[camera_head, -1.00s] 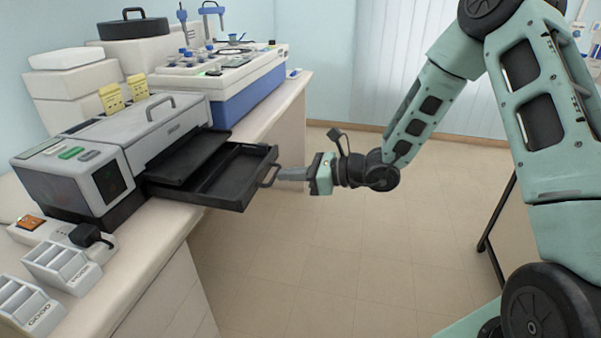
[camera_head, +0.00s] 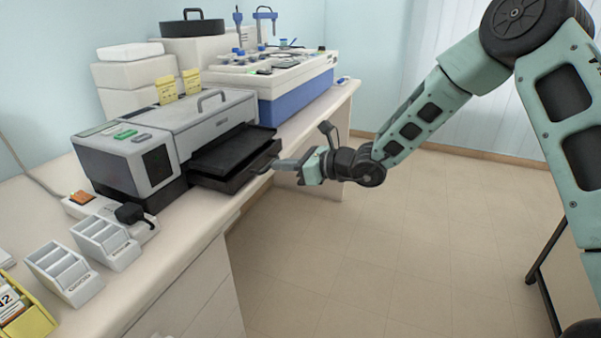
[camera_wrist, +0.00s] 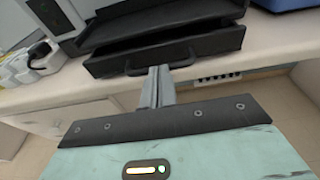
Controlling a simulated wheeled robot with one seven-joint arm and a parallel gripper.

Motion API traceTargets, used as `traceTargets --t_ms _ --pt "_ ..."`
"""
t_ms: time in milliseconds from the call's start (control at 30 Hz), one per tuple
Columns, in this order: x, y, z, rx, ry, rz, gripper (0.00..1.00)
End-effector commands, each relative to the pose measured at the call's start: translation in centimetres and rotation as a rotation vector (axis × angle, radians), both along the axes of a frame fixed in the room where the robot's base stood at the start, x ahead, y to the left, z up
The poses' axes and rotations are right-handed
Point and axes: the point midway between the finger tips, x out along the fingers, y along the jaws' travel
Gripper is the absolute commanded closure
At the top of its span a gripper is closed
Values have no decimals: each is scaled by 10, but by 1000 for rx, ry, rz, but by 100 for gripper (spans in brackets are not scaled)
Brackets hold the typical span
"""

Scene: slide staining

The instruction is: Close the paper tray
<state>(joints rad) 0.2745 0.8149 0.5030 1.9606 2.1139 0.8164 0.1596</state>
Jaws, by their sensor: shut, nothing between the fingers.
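The grey printer (camera_head: 165,135) stands on the bench. Its black paper tray (camera_head: 232,180) sticks out a little from the front, below a black output shelf (camera_head: 232,150). The tray has a handle on its front face. My gripper (camera_head: 276,164) is shut and empty, its fingertips at the tray's front by the handle. In the wrist view the tray front (camera_wrist: 205,48) spans the top, and my shut fingers (camera_wrist: 157,72) point at the handle (camera_wrist: 150,62). Whether they touch it I cannot tell.
A white and blue staining machine (camera_head: 295,90) stands behind the printer. White slide racks (camera_head: 105,240) and a power strip with a black plug (camera_head: 133,213) lie in front on the bench. The floor (camera_head: 380,260) right of the bench is clear.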

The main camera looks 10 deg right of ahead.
Motion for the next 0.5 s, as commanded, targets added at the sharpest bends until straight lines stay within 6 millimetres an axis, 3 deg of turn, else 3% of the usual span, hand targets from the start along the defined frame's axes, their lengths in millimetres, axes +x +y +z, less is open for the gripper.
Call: traceTargets --t_ms 333,500 --pt "3 6 5 9 -8 1 100" --pt "-3 -4 8 10 -10 1 100"
